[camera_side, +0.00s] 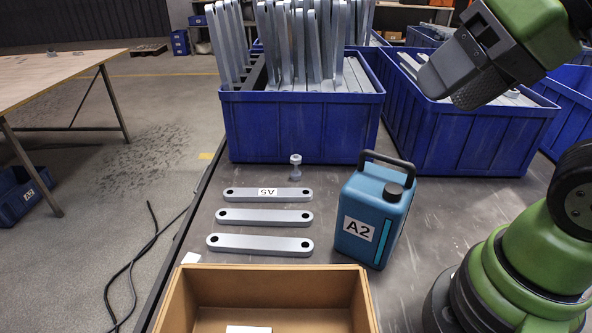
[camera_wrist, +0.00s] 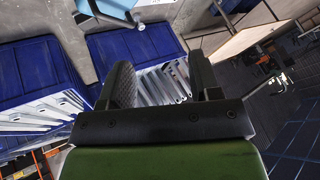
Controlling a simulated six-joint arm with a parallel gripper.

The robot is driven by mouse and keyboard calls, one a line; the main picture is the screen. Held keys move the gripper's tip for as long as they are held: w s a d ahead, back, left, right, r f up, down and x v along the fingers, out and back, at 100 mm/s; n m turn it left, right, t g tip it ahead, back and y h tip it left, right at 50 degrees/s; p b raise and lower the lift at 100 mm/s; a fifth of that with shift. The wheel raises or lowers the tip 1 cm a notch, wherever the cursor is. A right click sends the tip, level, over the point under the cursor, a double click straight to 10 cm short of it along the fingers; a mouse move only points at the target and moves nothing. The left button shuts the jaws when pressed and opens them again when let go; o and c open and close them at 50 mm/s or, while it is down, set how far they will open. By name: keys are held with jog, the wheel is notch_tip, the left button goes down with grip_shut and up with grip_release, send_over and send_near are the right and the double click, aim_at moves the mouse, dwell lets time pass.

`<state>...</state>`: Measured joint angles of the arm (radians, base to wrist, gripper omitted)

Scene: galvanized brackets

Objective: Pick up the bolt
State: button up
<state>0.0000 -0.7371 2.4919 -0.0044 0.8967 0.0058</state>
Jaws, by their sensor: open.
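The bolt (camera_side: 295,167) is a small light-grey piece with a rounded head. In the side view it stands upright on the grey table, between the left blue bin and the row of flat brackets. My gripper (camera_side: 460,84) is high at the upper right, above the right blue bin and well away from the bolt. In the wrist view my gripper (camera_wrist: 163,78) has its two dark fingers spread, with nothing held between them. A small pale shape near the top of that view may be the bolt, but I cannot be sure.
Three flat brackets (camera_side: 264,217) lie left of a blue canister (camera_side: 369,223) marked A2. An open cardboard box (camera_side: 181,311) is at the front. Blue bins of metal parts (camera_side: 302,127) (camera_side: 470,145) stand behind. The table's left edge is close to the brackets.

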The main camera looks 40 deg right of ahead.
jog(key=w+d+g+h, duration=0.1)
jog(key=w+d+h, duration=0.1)
jog(key=w, duration=0.8)
jog(key=m+g+h, duration=0.1)
jog(key=g+h, duration=0.1)
send_over(297, 159)
jog(key=s+a, duration=0.2)
jog(key=s, duration=0.4)
notch_tip(297, 159, down, 14)
jog(key=x, duration=1)
jog(key=shift+w+a+f, duration=0.15)
jog(key=shift+w+a, duration=0.1)
jog(key=shift+x, duration=2.9)
jog(key=shift+w, duration=0.1)
jog(key=c, duration=1.1)
jog(key=shift+o, duration=0.2)
grip_shut()
